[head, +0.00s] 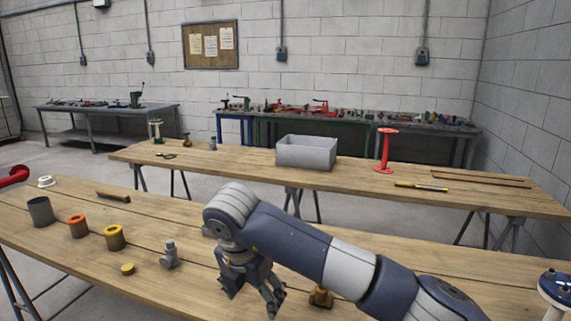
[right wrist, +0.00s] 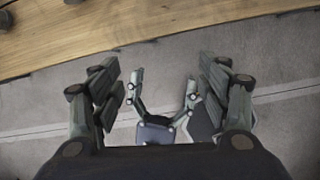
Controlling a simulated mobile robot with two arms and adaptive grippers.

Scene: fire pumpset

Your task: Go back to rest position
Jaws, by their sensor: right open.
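My right arm reaches in from the lower right of the head view. My right gripper (head: 258,298) points down over the front table (head: 180,225) and is empty. In the right wrist view its two fingers (right wrist: 165,85) stand wide apart, above the floor, with a table edge at the top. A smaller gripper (right wrist: 163,95) shows between them, farther down; it looks like my left one, with its fingers apart and nothing between them. My left arm does not show in the head view.
A brass fitting (head: 320,297) stands close right of my right gripper. A grey fitting (head: 170,254), a yellow ring (head: 115,237), an orange ring (head: 78,227) and a grey cup (head: 40,211) stand to the left. A grey bin (head: 306,139) and red stand (head: 385,150) are on the back table.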

